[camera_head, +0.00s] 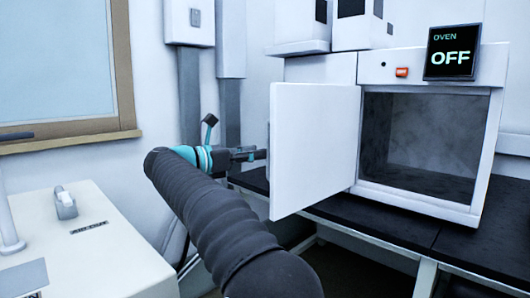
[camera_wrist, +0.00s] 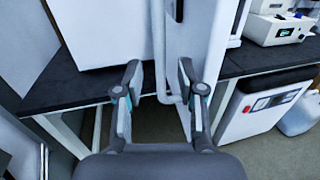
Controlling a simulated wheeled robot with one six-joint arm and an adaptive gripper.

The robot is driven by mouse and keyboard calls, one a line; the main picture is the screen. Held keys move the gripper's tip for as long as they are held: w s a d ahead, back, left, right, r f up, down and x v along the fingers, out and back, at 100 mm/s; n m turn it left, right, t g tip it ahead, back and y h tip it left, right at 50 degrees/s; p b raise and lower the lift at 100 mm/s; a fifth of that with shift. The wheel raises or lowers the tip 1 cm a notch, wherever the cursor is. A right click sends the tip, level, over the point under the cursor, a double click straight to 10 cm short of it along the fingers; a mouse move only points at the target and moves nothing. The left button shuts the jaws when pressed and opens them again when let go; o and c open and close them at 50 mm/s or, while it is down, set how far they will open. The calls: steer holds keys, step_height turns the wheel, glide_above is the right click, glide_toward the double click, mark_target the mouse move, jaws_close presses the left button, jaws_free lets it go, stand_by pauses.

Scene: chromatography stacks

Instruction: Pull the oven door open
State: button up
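The white oven (camera_head: 425,80) stands on a black bench top, and its sign (camera_head: 453,53) reads "OVEN OFF". Its door (camera_head: 312,150) stands wide open, swung out to the left, and the grey interior (camera_head: 425,135) is exposed and looks empty. My gripper (camera_head: 258,155) is at the door's free edge, on the side away from the cavity; the door partly hides the fingertips. In the wrist view my gripper (camera_wrist: 160,80) has its two fingers apart, with a pale upright part of the door (camera_wrist: 200,45) just beyond them. I cannot tell whether they touch it.
The black bench (camera_head: 395,222) runs under the oven. White instruments (camera_head: 350,25) stand above and behind. A white cabinet top (camera_head: 85,245) with a small dispenser (camera_head: 65,203) is at the left. In the wrist view, a white floor unit (camera_wrist: 262,108) stands under the bench at right.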

steer(key=v, duration=0.7)
steer(key=shift+s+a, duration=0.1)
steer(key=shift+s, duration=0.05)
